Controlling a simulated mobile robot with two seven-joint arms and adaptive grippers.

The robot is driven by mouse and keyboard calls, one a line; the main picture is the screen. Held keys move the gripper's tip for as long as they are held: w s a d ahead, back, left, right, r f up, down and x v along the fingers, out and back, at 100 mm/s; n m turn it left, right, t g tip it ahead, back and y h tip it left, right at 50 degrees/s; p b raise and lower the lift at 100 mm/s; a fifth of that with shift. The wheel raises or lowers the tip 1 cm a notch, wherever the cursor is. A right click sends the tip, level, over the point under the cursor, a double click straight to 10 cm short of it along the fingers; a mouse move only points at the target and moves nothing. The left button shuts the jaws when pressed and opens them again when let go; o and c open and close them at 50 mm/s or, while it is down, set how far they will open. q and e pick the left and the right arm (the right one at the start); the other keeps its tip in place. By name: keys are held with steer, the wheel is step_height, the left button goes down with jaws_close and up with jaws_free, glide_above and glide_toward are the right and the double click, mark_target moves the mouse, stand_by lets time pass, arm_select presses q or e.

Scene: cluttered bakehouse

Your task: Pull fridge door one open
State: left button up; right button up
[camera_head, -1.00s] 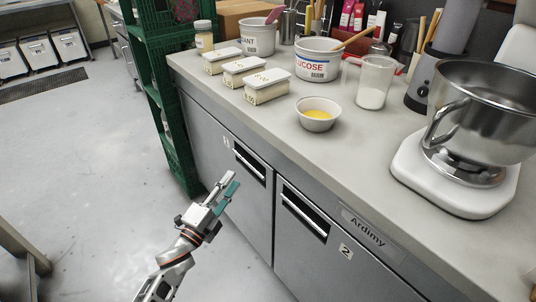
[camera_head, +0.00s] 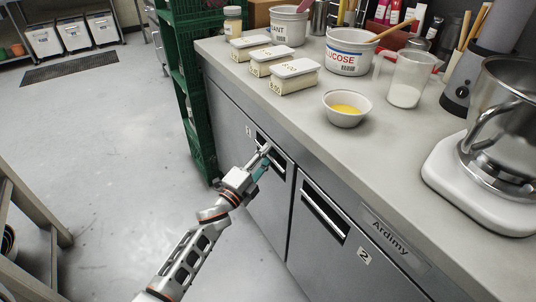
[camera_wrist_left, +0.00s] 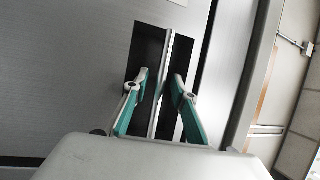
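Fridge door one (camera_head: 230,132), a grey steel front with a label "1", is under the counter, left of door two, and looks shut. Its handle is a pale bar across a dark recess; the bar (camera_wrist_left: 162,88) runs nearly upright in the left wrist view. My left gripper (camera_head: 262,160) is at this recess. In the left wrist view its teal-padded fingers (camera_wrist_left: 157,90) are apart, one on each side of the bar, with dark gaps visible between. My right gripper is not in view.
Fridge door two (camera_head: 325,240) is to the right, with its own recessed handle. The counter (camera_head: 300,115) above holds tubs, a bowl (camera_head: 346,116) and a mixer (camera_head: 490,185). A green crate stack (camera_head: 190,80) stands close left of door one. The floor (camera_head: 120,140) left is mostly clear.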

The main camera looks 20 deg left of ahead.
arm_select(q)
jaws_close()
steer(key=shift+s+a, duration=0.1)
